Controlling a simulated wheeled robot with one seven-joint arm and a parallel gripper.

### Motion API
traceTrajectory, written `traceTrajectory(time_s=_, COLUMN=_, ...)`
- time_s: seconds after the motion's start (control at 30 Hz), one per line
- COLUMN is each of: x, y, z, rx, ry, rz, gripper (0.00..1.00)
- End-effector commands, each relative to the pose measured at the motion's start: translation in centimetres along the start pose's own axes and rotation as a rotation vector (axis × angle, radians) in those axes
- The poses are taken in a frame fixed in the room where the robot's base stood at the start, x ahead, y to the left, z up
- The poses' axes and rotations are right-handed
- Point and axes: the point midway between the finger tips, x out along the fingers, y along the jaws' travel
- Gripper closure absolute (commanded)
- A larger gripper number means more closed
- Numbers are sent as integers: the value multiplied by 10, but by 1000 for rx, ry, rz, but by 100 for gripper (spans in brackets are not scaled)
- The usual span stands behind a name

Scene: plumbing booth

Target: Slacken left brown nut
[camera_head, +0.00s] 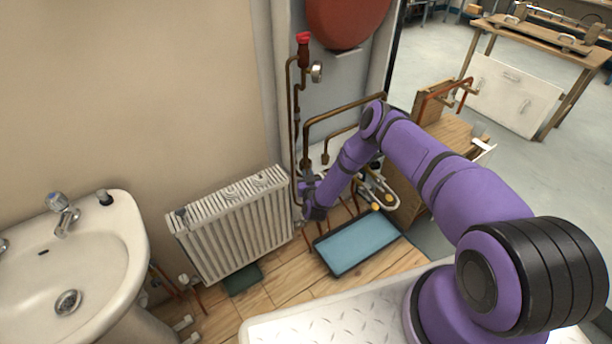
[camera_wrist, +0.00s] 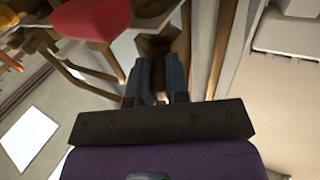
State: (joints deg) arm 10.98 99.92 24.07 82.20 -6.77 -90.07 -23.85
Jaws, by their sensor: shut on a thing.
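My gripper (camera_wrist: 157,68) is in the wrist view with its two dark fingers side by side, a small gap between them. The fingertips are at a brown fitting (camera_wrist: 156,44), which I take for the brown nut, and they are shut on it. The fingers hide most of its outline, so I cannot tell its turn or which nut of a pair it is. In the head view my gripper (camera_head: 304,187) is low at the pipework, just right of the radiator, and the nut is too small to make out.
A white radiator (camera_head: 236,226) stands close left of my gripper. Copper pipes (camera_head: 292,110) rise behind it to a red-topped valve (camera_head: 303,40). A blue tray (camera_head: 357,243) lies on the floor below. A red part (camera_wrist: 92,18) is near the fingers. A sink (camera_head: 75,255) is far left.

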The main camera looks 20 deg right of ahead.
Motion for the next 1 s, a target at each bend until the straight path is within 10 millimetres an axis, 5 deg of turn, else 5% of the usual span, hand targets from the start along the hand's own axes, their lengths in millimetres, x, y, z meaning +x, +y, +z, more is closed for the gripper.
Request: traceTrajectory(time_s=1.0, x=18, y=40, z=2, rx=-3, ry=-2, rz=-899, gripper=100)
